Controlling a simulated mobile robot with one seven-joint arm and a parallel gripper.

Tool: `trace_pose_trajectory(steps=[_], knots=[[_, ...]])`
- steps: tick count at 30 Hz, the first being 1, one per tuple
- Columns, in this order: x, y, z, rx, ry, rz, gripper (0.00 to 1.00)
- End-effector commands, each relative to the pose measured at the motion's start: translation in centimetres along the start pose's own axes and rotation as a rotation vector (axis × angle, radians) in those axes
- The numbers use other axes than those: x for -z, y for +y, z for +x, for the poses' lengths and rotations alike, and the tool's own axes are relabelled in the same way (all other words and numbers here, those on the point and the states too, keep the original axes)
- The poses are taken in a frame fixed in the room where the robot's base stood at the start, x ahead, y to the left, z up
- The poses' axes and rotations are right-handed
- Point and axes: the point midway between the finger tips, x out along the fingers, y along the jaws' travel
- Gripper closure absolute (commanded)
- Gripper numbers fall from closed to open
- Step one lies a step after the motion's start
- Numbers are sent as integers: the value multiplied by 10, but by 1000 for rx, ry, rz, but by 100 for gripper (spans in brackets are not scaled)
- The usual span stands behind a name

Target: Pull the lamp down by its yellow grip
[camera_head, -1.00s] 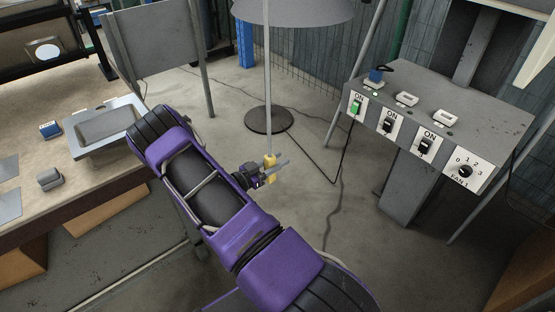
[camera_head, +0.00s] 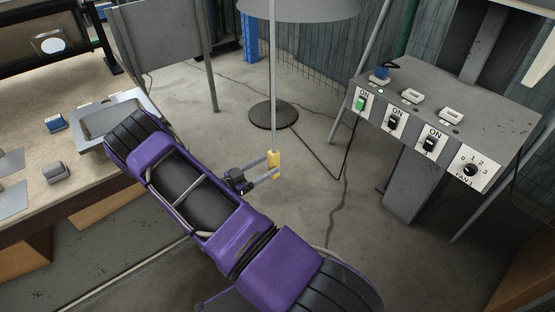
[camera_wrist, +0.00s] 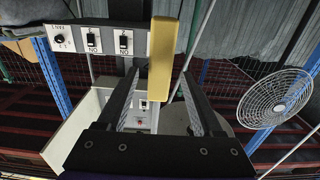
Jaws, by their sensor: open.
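The lamp has a thin upright pole, a grey shade (camera_head: 300,8) cut off by the top edge in the head view, and a round dark base (camera_head: 273,115) on the floor. In the wrist view the yellow grip (camera_wrist: 163,58) stands between the two spread fingers, with gaps visible at both sides. Whether either finger touches it I cannot tell.
A grey control box (camera_head: 440,115) with switches and a dial stands at the right. A workbench (camera_head: 45,195) with a tray (camera_head: 108,112) and small blocks is at the left. A cable crosses the floor near the lamp base. The wrist view shows a white fan (camera_wrist: 274,98).

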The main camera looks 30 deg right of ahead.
Motion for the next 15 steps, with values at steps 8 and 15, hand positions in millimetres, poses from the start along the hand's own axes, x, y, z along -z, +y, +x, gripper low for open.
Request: trace_pose_trajectory(steps=[8,15], knots=[[-1,0,-68,3,-1,0,32],[-1,0,-100,-1,-1,0,32]])
